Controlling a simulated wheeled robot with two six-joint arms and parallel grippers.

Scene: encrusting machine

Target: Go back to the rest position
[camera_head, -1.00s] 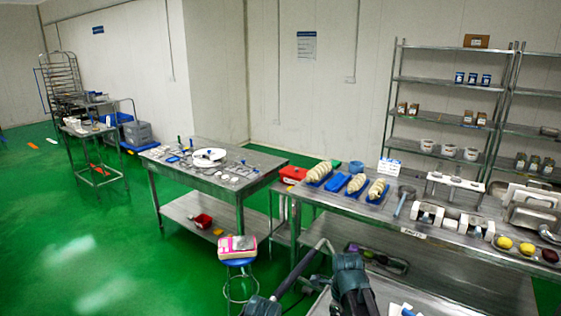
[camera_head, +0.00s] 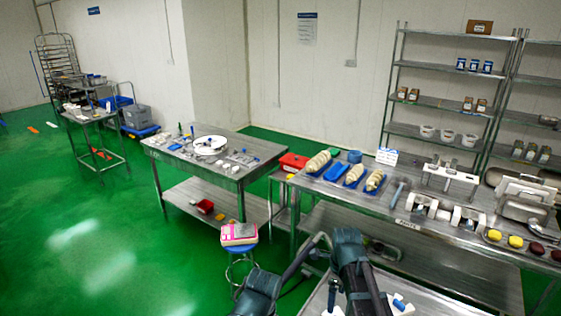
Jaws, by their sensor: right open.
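My two dark arms show at the bottom of the head view. My right arm stands bent up at the bottom centre, over a metal table (camera_head: 436,302). My right gripper (camera_head: 335,294) shows only in small part, low beside that arm; it is open, and I see nothing held in it. My left arm is cut off by the bottom edge, and its gripper is out of the picture.
A long steel table (camera_head: 400,214) with blue trays of dough rolls and metal fittings stands ahead right. A steel worktable (camera_head: 232,172) is left of it. A blue stool (camera_head: 240,248) carries a pink-and-white box (camera_head: 239,234). Green floor (camera_head: 80,230) is clear at left.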

